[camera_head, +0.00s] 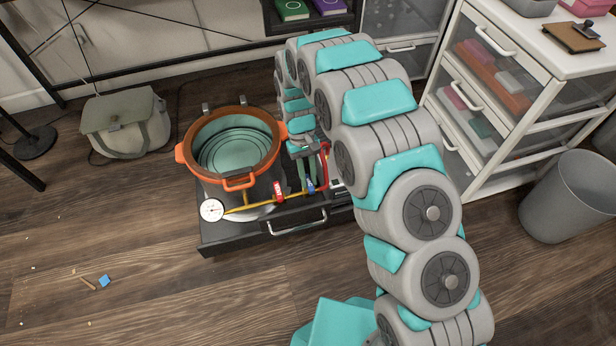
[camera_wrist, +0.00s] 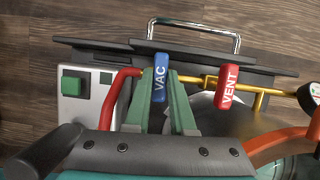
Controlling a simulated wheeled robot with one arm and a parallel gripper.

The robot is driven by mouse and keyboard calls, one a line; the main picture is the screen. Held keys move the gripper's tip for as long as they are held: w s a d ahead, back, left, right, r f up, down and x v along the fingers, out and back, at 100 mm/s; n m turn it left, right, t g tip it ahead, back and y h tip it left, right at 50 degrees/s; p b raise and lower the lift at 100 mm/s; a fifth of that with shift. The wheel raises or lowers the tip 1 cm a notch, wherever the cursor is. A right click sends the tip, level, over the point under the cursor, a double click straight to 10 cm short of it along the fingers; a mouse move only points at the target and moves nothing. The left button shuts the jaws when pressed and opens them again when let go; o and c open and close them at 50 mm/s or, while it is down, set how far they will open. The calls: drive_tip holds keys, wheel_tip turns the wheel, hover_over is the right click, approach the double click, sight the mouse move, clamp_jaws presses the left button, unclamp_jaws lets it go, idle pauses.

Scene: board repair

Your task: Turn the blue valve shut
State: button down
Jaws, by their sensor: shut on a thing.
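The blue valve handle (camera_wrist: 160,78), marked VAC, stands upright in the wrist view, crosswise to the pipe that runs from red on its left to yellow on its right. My gripper (camera_wrist: 160,84) reaches it from below in that view, with one green finger on each side and the tips closed on the handle. In the head view the blue handle (camera_head: 310,186) is small at the right end of the yellow pipe, and my fingers come down just behind it. The valve body is partly hidden by the handle and fingers.
A red VENT handle (camera_wrist: 228,86) sits close to the right on the yellow pipe. A pot with an orange rim (camera_head: 180,152), a gauge (camera_head: 211,210) and a box with a green button (camera_wrist: 75,84) are nearby. A drawer unit (camera_head: 500,100) stands right.

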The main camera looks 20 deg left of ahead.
drive_tip(key=shift+m, duration=0.3)
idle(0.4)
drive_tip(key=c, duration=0.8)
unclamp_jaws()
drive_tip(key=shift+o, duration=0.2)
drive_tip(key=v, duration=0.7)
drive_tip(key=shift+w+r, duration=0.15)
drive_tip(key=shift+r, duration=0.25)
